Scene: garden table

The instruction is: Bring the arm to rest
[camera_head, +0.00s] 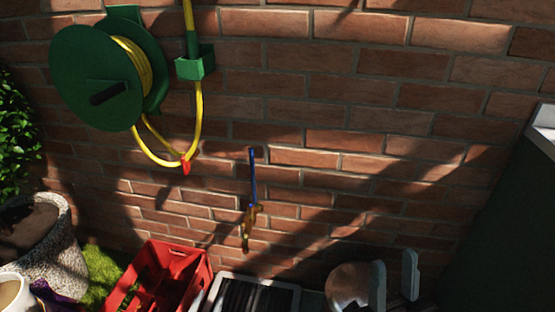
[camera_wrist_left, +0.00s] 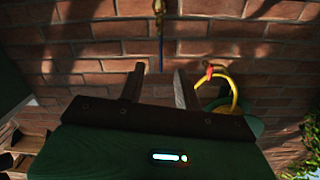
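The left wrist view is upside down. In it my left gripper (camera_wrist_left: 158,70) is open, with its two dark fingers apart and only brick wall between them. It points towards the brass tap (camera_wrist_left: 158,6), and nothing is held. In the head view, the gripper low on the right, apparently my right gripper (camera_head: 395,270), has two pale fingers spread with bare wall showing between them. The left gripper does not clearly show in the head view. The brass tap (camera_head: 250,222), under a blue pipe (camera_head: 253,175), hangs on the wall clear of both.
A green hose reel (camera_head: 85,85) with a yellow hose (camera_head: 198,125) is on the wall. A red crate (camera_head: 190,262), a dark pale-rimmed tray (camera_head: 285,286) and a speckled planter (camera_head: 62,262) stand below. A dark green bin (camera_head: 490,215) blocks the right.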

